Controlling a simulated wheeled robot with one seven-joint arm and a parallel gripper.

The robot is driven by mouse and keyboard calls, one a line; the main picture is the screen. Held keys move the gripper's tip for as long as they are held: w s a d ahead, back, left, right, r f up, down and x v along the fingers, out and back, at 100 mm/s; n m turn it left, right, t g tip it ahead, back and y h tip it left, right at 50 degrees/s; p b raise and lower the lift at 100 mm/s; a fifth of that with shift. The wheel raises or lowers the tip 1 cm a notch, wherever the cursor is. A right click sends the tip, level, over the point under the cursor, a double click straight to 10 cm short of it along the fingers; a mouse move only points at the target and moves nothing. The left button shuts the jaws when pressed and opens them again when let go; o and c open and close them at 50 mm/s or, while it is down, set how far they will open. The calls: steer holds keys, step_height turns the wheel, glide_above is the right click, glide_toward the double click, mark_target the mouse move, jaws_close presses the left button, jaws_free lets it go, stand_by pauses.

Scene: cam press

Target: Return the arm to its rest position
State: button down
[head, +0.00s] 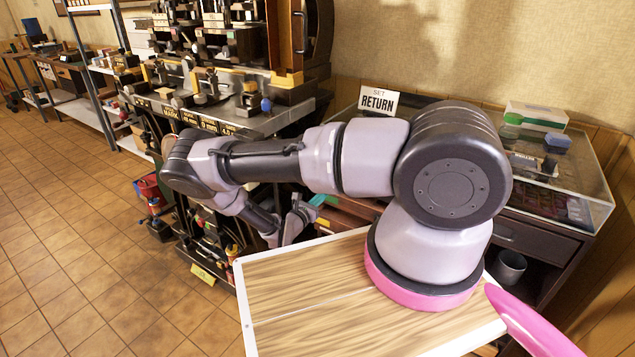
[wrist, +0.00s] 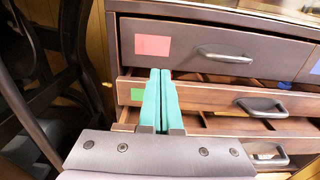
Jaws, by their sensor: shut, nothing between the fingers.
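My gripper shows in the wrist view with its two teal fingers (wrist: 160,98) pressed together and nothing between them. The fingers point at a brown drawer cabinet, near a shut top drawer with a red label (wrist: 153,46). Under it, a drawer with a green label (wrist: 137,94) stands part way out, with dividers inside. I cannot tell whether the fingertips touch the cabinet. In the head view my arm reaches left from its base and bends down. Its gripper end is low beside the bench and mostly hidden there.
A machine bench (head: 245,122) with several tools stands behind my arm. A glass-topped cabinet (head: 580,195) with a "RETURN" sign (head: 378,100) stands at the right. The tiled floor (head: 75,255) at the left is clear.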

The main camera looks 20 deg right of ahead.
steer(key=s+r+m+g+y, duration=0.35)
steer(key=r+m, duration=0.35)
steer(key=r, duration=0.4)
steer(key=s+a+r+m+g+y, duration=0.1)
steer(key=s+r+m+g+y, duration=0.1)
steer(key=r+m+g, duration=0.6)
steer(key=s+r+m+g+y, duration=0.1)
steer(key=s+r+m+y, duration=0.15)
steer(key=r+m, duration=0.7)
steer(key=s+a+r+m+t+y, duration=0.1)
steer(key=s+r+t+y, duration=0.1)
steer(key=s+r, duration=0.4)
steer(key=s+a+r+m+t+y, duration=0.2)
steer(key=s+r, duration=0.5)
steer(key=r, duration=0.6)
steer(key=s+a+r+m+t+y, duration=0.2)
steer(key=s+r+t+y, duration=0.2)
steer(key=r, duration=0.5)
steer(key=s, duration=0.2)
steer(key=shift+s+a+r+t, duration=0.2)
steer(key=shift+s+r+t, duration=0.1)
steer(key=shift+t, duration=0.05)
steer(key=shift+d, duration=0.15)
